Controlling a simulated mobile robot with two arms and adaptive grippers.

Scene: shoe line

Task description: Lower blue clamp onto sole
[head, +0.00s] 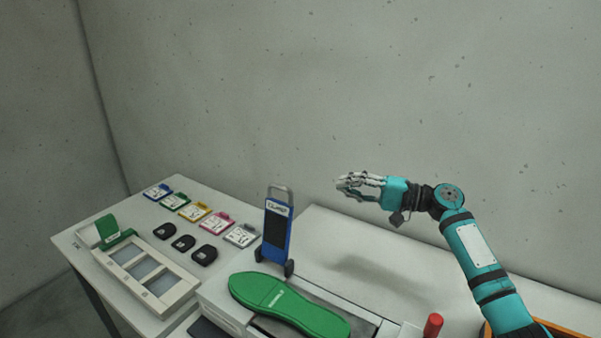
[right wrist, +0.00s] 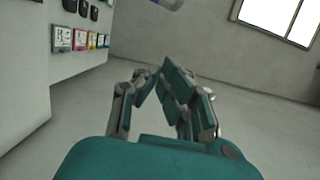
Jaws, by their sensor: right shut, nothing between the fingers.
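The blue clamp (head: 277,232) stands upright in the head view, a blue lever plate with a grey handle loop at its top. The green sole (head: 285,301) lies flat on the grey and white press bed in front of it. The clamp is raised, not lying over the sole. My right gripper (head: 343,185) is to the right of the clamp's handle and apart from it, above the table. It is shut and empty; its fingers also show in the right wrist view (right wrist: 157,72). My left gripper is not in view.
Several coloured cards (head: 193,212) and black pieces (head: 184,243) lie on the left table. A white tray with compartments (head: 175,307) and a green flap (head: 113,234) is at its front. A red knob (head: 433,325) stands right of the sole. An orange bin edge (head: 487,329) is at lower right.

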